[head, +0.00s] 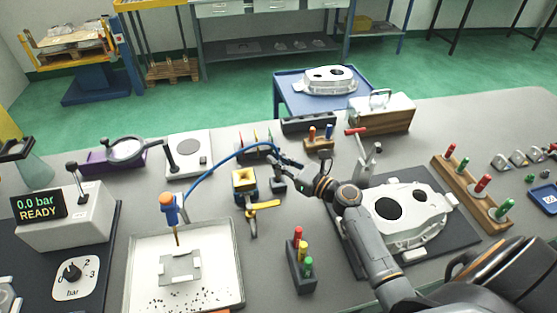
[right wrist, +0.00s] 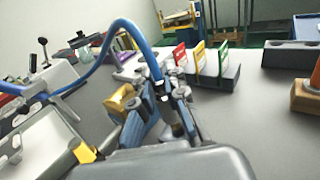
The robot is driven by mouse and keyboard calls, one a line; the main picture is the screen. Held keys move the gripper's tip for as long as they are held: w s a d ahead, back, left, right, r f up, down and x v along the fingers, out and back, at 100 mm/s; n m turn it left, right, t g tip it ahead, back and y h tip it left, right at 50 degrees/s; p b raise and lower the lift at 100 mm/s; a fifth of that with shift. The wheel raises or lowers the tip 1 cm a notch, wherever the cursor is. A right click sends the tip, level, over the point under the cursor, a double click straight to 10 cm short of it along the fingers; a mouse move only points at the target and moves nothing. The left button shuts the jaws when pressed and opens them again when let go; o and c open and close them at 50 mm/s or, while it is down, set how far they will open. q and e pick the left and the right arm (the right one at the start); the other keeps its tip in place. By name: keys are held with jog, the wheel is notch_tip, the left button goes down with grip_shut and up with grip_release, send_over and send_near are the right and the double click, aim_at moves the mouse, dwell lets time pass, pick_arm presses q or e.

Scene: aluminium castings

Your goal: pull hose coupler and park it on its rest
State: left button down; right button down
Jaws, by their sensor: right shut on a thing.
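The blue hose (head: 222,160) rises from behind the white tray and arches right to my right gripper (head: 281,161). In the right wrist view the hose (right wrist: 122,27) comes down steeply between the fingers of my right gripper (right wrist: 166,112). The gripper is shut on the dark hose coupler (right wrist: 164,92) at the hose end; the fingers hide most of it. A yellow valve block (head: 244,181) with a yellow lever (head: 264,205) is left of the gripper. A small dark block (head: 278,186) is just below the gripper; I cannot tell whether the coupler touches it. My left gripper is not in view.
A gauge box (head: 60,215) reads 0.0 bar READY. A white tray (head: 228,285) holds a plate and an upright orange-handled tool. A rack of coloured plugs (head: 301,279) stands in front. A large casting (head: 432,203) lies on a dark mat at right, beneath my right arm.

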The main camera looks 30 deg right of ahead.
jog(key=shift+a+f+b, duration=0.1)
jog(key=shift+f+b, duration=1.4)
jog(key=shift+f, duration=0.2)
jog(key=c, duration=1.3)
grip_release()
jog(key=shift+f, duration=0.1)
